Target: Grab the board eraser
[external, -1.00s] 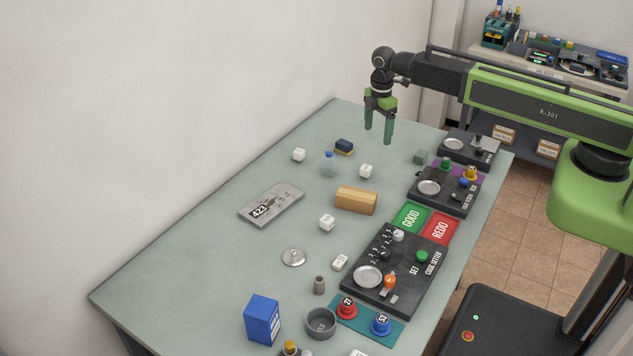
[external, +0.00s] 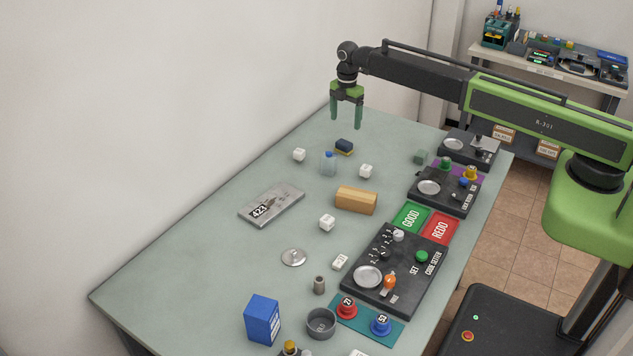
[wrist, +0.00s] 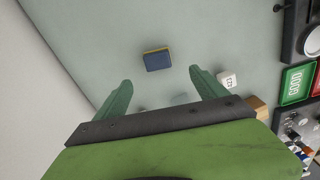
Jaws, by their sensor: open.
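The board eraser (external: 344,146) is a small block, dark blue on top with a yellow layer below. It lies on the grey-green table near the far end, behind a small clear bottle with a blue cap (external: 328,163). My gripper (external: 346,126) is open and empty above the table, over the eraser's area and higher than it. In the wrist view the eraser (wrist: 158,60) shows whole, ahead of my two green fingers (wrist: 160,82) and roughly centred between them.
White dice (external: 299,155) (external: 366,171) lie on either side of the eraser. A tan wooden block (external: 356,200) and a grey plate marked 423 (external: 272,205) lie nearer the camera. Black control panels (external: 444,190) line the right edge. A wall runs along the left.

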